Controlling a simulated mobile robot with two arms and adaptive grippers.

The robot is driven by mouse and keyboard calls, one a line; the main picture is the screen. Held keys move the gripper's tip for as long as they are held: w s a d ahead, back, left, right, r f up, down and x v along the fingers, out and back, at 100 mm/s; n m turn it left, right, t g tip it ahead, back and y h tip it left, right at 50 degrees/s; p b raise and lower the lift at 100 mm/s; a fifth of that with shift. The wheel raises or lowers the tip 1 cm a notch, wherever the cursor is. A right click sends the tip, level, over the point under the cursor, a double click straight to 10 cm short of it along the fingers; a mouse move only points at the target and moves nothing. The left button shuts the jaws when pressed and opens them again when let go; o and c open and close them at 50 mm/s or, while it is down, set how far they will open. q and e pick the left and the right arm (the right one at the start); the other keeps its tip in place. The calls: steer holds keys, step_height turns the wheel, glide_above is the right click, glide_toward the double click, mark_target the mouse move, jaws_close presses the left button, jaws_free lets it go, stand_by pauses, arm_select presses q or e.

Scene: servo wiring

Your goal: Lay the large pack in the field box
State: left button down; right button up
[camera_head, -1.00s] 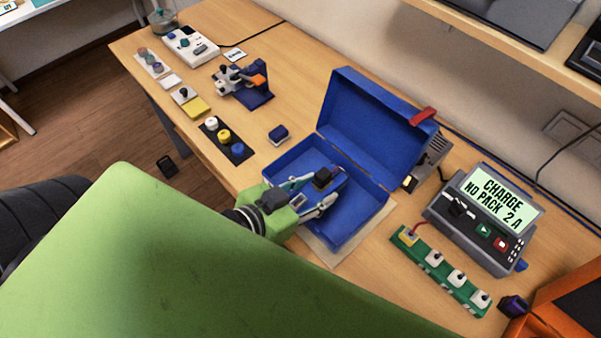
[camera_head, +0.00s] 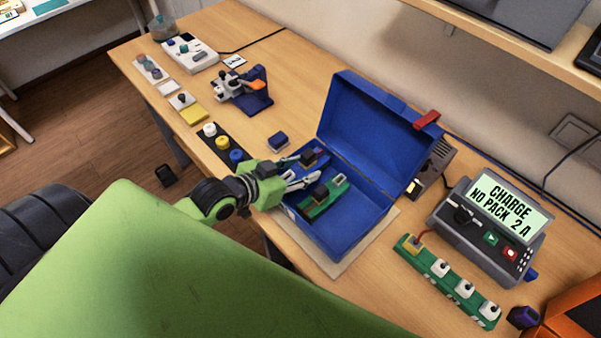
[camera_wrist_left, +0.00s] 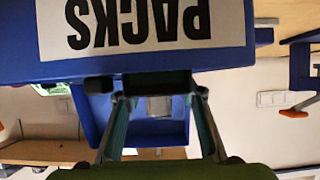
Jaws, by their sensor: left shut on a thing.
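The field box (camera_head: 350,228) is blue and stands open on the table, its lid (camera_head: 372,125) raised at the back. My left gripper (camera_head: 305,170) reaches over its left end and is shut on the large pack (camera_head: 307,158), a blue block with a black piece on top. The pack is over the box's left part; whether it touches the floor I cannot tell. A green piece (camera_head: 326,197) with a black block lies in the box beside the gripper. In the left wrist view, the fingers (camera_wrist_left: 162,110) show below a blue surface with an upside-down "PACKS" label (camera_wrist_left: 140,25). My right gripper is not visible.
A small blue block (camera_head: 278,140) stands left of the box, near a black strip with several round knobs (camera_head: 222,147). A charger (camera_head: 487,228) reading "NO PACK" and a green strip (camera_head: 447,280) stand to the right. The raised lid bounds the back.

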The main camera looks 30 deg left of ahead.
mark_target(301, 174)
arm_select(q)
steer(key=shift+w+a+f+p, duration=0.2)
steer(key=shift+f+p, duration=0.2)
steer(key=shift+f, duration=0.2)
steer(key=shift+w+a+f+p, duration=0.2)
steer(key=shift+f+p, duration=0.15)
steer(key=shift+f, duration=0.5)
steer(key=shift+f+p, duration=0.3)
steer(key=shift+d, duration=0.1)
steer(key=c, duration=1.7)
jaws_free()
steer(key=shift+f, duration=0.25)
steer(key=o, duration=0.3)
